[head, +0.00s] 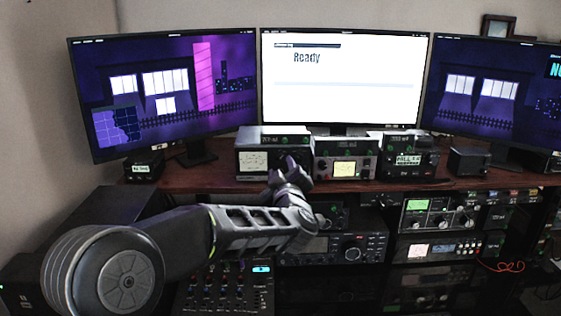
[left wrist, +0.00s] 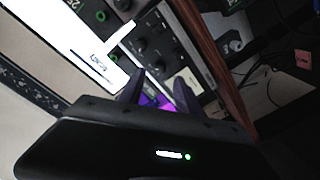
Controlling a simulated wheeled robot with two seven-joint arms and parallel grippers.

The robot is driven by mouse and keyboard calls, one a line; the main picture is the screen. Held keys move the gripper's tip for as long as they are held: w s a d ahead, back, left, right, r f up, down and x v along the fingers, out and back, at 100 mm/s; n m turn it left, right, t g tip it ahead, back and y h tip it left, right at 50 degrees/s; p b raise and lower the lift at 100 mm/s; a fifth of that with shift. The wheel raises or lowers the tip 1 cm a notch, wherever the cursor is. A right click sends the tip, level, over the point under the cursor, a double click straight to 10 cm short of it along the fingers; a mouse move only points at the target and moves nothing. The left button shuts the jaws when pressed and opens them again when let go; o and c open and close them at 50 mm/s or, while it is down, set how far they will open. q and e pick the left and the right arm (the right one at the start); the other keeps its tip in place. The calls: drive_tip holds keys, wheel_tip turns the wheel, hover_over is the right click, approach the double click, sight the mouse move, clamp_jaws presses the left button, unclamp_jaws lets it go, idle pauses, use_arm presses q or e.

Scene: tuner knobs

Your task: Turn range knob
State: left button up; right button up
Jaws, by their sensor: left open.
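A dark tuner box (head: 245,143) with a white meter stands left on the desk shelf. A second tuner (head: 343,148) with a pale lit meter and small knobs stands beside it. My left gripper (head: 291,172) is in front of the first tuner's right part, near the gap between the two, and hides some of its front. In the left wrist view the finger tips (left wrist: 155,88) are apart, facing a dark panel (left wrist: 165,45) with several black knobs. Small lettering is unreadable, so I cannot tell which is the range knob. Contact with a knob is not clear. My right gripper is out of view.
A third box (head: 410,158) with a label stands to the right on the wooden shelf (head: 470,183). Three monitors (head: 345,80) stand behind. Below are radio units (head: 340,248) with dials and a mixer (head: 225,290) with sliders. A red cable (head: 500,266) hangs at right.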

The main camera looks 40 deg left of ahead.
sight(280, 158)
use_arm(q)
drive_tip(key=p+x, duration=0.1)
drive_tip(key=x, duration=0.4)
drive_tip(key=shift+s, duration=0.1)
drive_tip(key=shift+c, duration=0.2)
drive_tip(key=shift+d, duration=0.1)
clamp_jaws()
